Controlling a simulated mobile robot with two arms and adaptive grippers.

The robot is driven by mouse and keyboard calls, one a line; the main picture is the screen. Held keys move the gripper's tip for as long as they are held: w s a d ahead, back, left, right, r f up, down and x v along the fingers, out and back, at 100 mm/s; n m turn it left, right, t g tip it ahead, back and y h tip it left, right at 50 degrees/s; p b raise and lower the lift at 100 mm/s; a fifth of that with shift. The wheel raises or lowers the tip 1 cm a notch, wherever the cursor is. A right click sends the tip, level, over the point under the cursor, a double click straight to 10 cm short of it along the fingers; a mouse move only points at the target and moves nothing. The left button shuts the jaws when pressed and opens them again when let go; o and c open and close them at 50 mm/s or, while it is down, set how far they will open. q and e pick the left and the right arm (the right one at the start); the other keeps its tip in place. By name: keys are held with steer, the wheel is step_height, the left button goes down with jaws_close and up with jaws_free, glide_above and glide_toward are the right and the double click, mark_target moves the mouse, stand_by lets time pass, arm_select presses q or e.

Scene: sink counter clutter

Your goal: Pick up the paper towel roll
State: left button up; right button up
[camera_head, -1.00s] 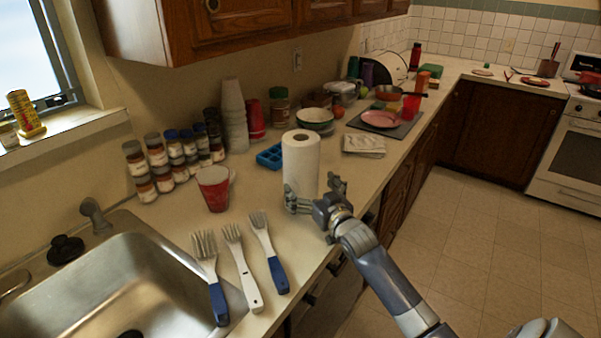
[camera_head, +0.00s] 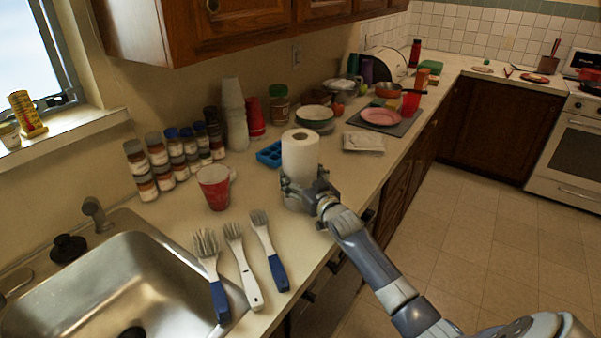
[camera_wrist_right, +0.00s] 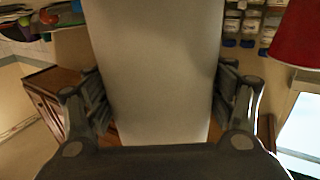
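The white paper towel roll (camera_head: 300,160) stands upright on the counter, near its front edge. My right gripper (camera_head: 304,190) is around the lower part of the roll. In the right wrist view, the roll (camera_wrist_right: 155,70) fills the middle, and the fingers of my gripper (camera_wrist_right: 160,100) press against its two sides. The foot of the roll is partly hidden by the gripper. My left gripper is in neither view.
A red cup (camera_head: 214,188) and a blue tray (camera_head: 269,154) stand left of the roll. Several brushes (camera_head: 242,266) lie in front, beside the sink (camera_head: 150,270). Folded cloths (camera_head: 363,142) lie to the right. Spice jars (camera_head: 165,165) line the wall. Open floor lies right of the counter.

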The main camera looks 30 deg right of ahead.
mark_target(300, 144)
step_height(300, 144, up, 10)
steer(key=shift+r+b, duration=0.1)
steer(key=shift+b, duration=0.55)
stand_by(0.6)
